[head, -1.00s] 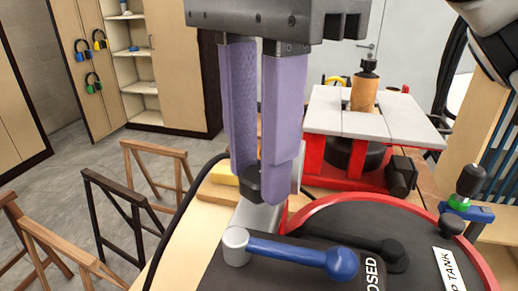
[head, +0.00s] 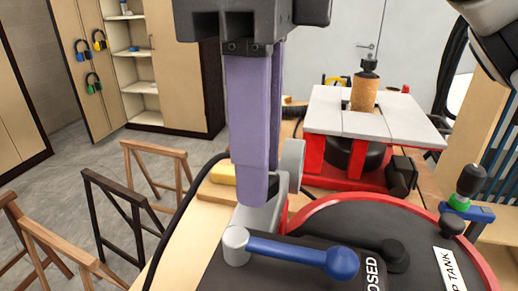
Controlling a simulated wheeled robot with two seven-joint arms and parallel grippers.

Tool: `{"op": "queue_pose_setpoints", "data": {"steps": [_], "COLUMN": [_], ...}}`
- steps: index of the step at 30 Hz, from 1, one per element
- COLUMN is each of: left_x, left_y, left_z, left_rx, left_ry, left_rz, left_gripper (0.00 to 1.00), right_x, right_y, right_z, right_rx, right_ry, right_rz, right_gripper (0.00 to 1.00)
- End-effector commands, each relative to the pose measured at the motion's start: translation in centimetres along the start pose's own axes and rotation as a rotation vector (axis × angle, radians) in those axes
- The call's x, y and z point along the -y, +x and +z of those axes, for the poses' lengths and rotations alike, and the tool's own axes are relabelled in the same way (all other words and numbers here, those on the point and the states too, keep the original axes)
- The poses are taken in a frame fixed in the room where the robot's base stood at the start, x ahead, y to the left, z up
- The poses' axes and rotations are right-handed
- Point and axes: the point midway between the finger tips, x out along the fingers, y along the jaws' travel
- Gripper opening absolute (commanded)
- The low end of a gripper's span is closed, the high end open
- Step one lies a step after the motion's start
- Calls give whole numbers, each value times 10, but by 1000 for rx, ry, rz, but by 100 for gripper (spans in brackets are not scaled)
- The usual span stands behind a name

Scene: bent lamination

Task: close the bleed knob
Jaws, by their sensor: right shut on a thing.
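My right gripper (head: 253,192) points straight down with its two purple fingers and is shut on the bleed knob, a small black knob on a grey fitting (head: 262,215) behind the blue-handled lever. The fingers now stand nearly one behind the other, so the near finger hides almost all of the knob. I cannot tell from this view how far the knob is turned. My left gripper is not in view.
A lever with a blue ball handle (head: 300,251) lies just in front, beside a "CLOSED" label (head: 372,274). A round black tank lid with a red rim (head: 340,204) is at right. A red table machine (head: 372,125) stands behind.

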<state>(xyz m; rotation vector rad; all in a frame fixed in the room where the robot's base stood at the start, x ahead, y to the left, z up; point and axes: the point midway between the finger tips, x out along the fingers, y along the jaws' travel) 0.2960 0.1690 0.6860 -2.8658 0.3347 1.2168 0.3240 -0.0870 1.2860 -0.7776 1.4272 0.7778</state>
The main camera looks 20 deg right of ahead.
Motion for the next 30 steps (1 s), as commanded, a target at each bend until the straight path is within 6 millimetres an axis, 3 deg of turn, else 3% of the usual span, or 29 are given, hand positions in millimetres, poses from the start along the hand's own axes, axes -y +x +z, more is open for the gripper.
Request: {"op": "queue_pose_setpoints", "data": {"steps": [12,28,29,30], "left_x": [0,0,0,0], "left_y": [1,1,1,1], "left_z": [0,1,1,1], "left_rx": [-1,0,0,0], "left_ry": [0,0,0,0], "left_rz": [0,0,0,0], "left_gripper": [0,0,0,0], "right_x": [0,1,1,1], "right_y": [-1,-1,-1,-1], "right_z": [0,0,0,0], "right_rx": [2,3,3,3], "right_ry": [176,197,197,197], "right_rz": [-1,-1,-1,-1], "right_gripper": [4,4,31,38]}}
